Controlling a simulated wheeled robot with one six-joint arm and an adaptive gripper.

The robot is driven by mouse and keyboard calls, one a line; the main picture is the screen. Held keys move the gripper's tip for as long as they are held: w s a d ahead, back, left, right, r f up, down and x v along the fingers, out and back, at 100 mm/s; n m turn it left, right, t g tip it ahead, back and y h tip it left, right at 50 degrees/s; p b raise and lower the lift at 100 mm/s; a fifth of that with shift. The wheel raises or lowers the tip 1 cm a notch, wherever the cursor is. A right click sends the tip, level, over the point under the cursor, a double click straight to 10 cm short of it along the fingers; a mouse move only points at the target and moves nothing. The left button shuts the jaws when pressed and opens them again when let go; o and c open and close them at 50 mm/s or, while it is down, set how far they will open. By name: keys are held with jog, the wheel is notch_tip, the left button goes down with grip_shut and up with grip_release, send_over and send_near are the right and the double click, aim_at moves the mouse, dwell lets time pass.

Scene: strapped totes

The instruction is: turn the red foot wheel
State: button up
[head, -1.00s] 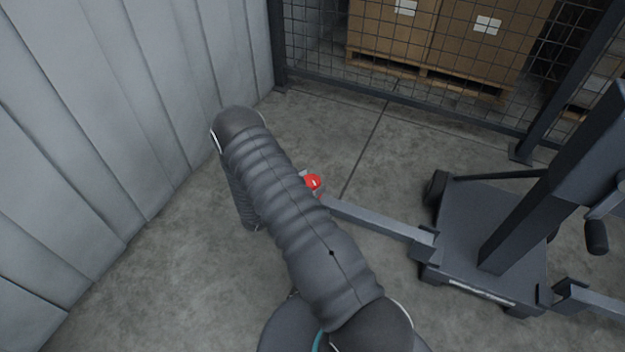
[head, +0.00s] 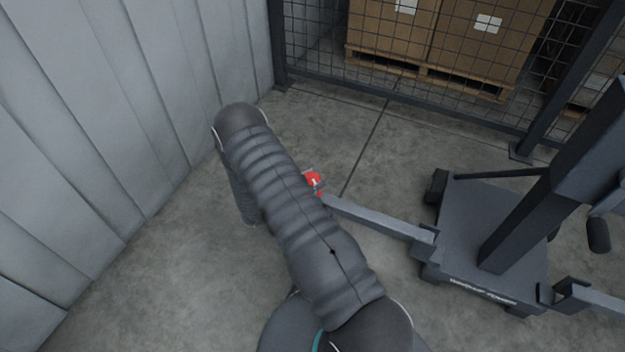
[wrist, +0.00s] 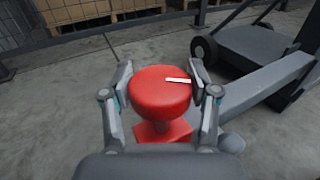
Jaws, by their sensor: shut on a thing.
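The red foot wheel (wrist: 160,92) is a round red knob with a white mark on its top, above a red base. It sits at the end of a grey leg (wrist: 262,85) of a wheeled stand. My gripper (wrist: 162,84) is shut on the wheel, with one finger on each side of it. In the head view only part of the red wheel (head: 312,179) shows beside my arm, which hides my gripper there.
The stand's dark base (head: 490,245) and post are on the right. A grey padded wall (head: 90,130) is on the left. A mesh fence (head: 430,105) is at the back, with boxes on pallets (head: 440,35) behind it. Bare concrete floor lies between.

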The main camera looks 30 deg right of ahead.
jog(key=m+g+b, duration=0.1)
jog(key=g+b, duration=0.1)
jog(key=m+g+b, duration=0.1)
jog(key=m+g, duration=0.1)
jog(key=m+g+b, duration=0.1)
jog(key=g+b, duration=0.1)
jog(key=g, duration=0.1)
jog(key=shift+f+m+b, duration=0.3)
jog(key=shift+f, duration=0.05)
jog(key=m+g+y+b, duration=0.1)
jog(key=m+g, duration=0.1)
jog(key=g, duration=0.1)
jog(key=m+g+y+b, duration=0.1)
jog(key=g+b, duration=0.1)
jog(key=shift+r+m+g+y, duration=0.15)
jog(key=shift+m+g+y, duration=0.15)
jog(key=shift+m+g, duration=0.1)
jog(key=shift+r+m+g+y+b, duration=0.1)
jog(key=shift+m+g+y+b, duration=0.6)
jog(key=shift+m+g+b, duration=0.25)
jog(key=shift+s+r, duration=0.1)
jog(key=o, duration=1.2)
